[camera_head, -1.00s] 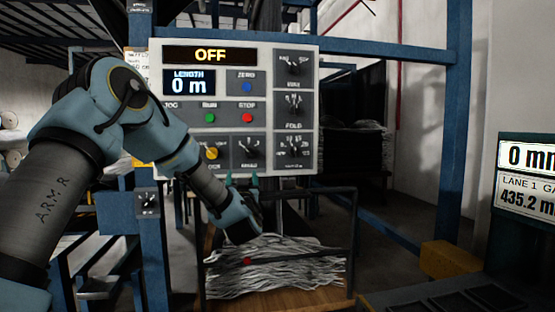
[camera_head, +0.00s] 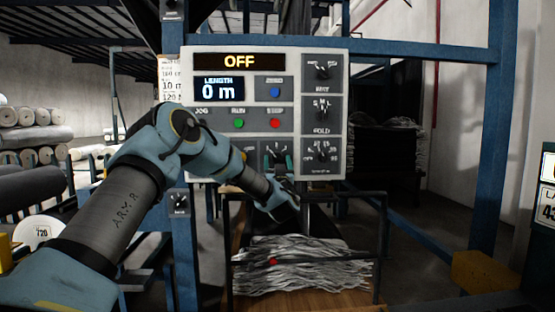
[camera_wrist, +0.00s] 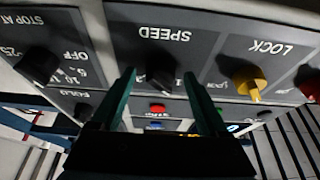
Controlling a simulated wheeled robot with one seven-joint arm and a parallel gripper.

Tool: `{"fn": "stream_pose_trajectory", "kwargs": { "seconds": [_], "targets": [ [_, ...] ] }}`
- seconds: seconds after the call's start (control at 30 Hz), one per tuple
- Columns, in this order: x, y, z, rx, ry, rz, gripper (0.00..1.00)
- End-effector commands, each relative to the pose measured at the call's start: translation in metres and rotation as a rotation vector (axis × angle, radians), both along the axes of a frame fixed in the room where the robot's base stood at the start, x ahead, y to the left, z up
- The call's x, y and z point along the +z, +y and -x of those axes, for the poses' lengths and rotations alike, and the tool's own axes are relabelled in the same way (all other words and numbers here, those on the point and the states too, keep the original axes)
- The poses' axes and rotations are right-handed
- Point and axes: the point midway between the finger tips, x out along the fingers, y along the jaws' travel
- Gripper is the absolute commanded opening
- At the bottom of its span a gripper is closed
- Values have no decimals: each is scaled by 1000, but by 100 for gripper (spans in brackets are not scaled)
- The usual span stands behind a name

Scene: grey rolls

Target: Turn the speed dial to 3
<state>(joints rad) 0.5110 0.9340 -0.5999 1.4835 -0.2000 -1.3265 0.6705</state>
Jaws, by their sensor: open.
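The speed dial (camera_wrist: 160,76) is a dark knob under the upside-down SPEED label in the wrist view. Its pointer setting is too dark to read. My gripper (camera_wrist: 159,80) has its two green fingers apart, one on each side of the dial in that picture; I cannot tell whether they touch it. In the head view, my gripper (camera_head: 278,162) is at the lower middle of the control panel (camera_head: 197,58) and partly covers the speed dial. The panel's top display (camera_head: 240,61) reads OFF, and the length display (camera_head: 219,89) reads 0 m.
Beside the speed dial are the yellow lock key (camera_wrist: 250,84) and the stop-at dial (camera_wrist: 40,66). Red (camera_head: 275,123), green (camera_head: 239,124) and blue (camera_head: 275,92) buttons sit higher on the panel. A dark rail frame (camera_head: 380,235) and grey strands (camera_head: 300,268) are below.

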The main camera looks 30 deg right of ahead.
Motion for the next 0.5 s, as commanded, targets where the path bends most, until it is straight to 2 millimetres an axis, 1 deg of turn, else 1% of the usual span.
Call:
{"fn": "stream_pose_trajectory", "kwargs": {
  "seconds": [0.3,0.5],
  "targets": [
    [0,-1,-2,0,1,0,76],
    [0,-1,-2,0,1,0,54]
  ]
}}
